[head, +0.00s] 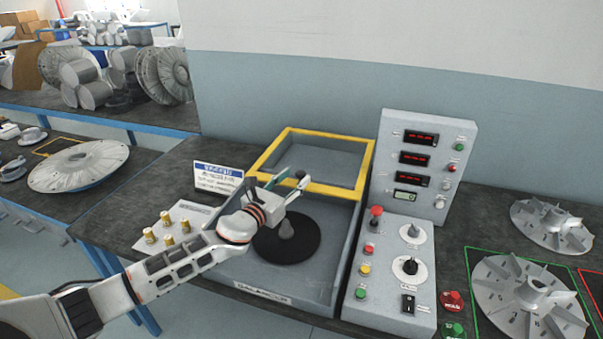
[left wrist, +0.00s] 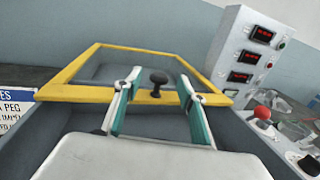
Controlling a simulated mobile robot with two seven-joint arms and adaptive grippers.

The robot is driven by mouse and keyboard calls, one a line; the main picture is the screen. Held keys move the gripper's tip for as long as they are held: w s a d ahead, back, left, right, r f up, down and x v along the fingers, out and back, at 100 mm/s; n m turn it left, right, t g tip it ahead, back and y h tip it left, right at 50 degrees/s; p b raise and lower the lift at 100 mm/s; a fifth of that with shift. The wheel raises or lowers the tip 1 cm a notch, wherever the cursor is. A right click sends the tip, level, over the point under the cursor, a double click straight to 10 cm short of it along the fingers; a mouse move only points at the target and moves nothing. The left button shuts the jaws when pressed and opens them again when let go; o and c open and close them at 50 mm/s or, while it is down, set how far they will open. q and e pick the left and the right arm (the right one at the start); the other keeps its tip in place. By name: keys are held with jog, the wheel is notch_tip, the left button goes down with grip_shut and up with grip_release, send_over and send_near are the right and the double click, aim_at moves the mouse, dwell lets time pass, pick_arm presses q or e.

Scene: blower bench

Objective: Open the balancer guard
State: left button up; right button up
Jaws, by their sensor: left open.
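The balancer (head: 340,235) is an open-topped grey box on the bench, with a black disc (head: 268,240) and a grey cone inside. The guard (head: 366,165), a yellow frame around a grey see-through panel, lies over the back part of the box; the front part is uncovered. The guard also shows in the left wrist view (left wrist: 75,72), with a black knob (left wrist: 158,77) on its front bar. My left gripper (head: 289,182) is open above the box at the guard's front bar. Its fingers appear on either side of the knob, apart from it. My right gripper is out of view.
A control box (head: 425,160) with red displays and buttons, including a red mushroom button (head: 375,213), stands close on the right. A sign (head: 218,178) and several brass pegs (head: 168,240) on a plate are at left. Bladed wheels (head: 525,295) lie at far right.

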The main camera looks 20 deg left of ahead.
aim_at(297, 175)
pick_arm(q)
jog(key=shift+x, duration=2.05)
grip_shut()
